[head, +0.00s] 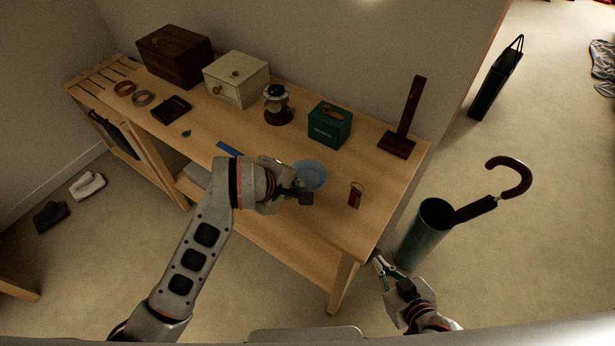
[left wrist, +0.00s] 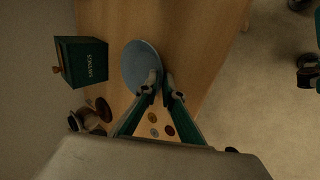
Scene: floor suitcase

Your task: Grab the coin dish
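The coin dish is a shallow light-blue dish (head: 312,173) near the front of the wooden bench. In the left wrist view the dish (left wrist: 138,62) shows no coins in its visible part. My left gripper (head: 300,196) is at its near rim. In the left wrist view the left fingertips (left wrist: 160,79) are close together, one over the dish and one outside, with the rim between them. The gripper seems shut on the rim. Several coins (left wrist: 153,117) show between the fingers. My right gripper (head: 381,264) is low by the bench's right front corner, apart from the dish; its opening is unclear.
A green savings box (head: 329,125) stands behind the dish on the bench (head: 260,140). A red tag-like item (head: 355,195) lies to the right. A dark wooden stand (head: 398,143) is at the right end. An umbrella bin (head: 425,235) stands on the floor beside my right gripper.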

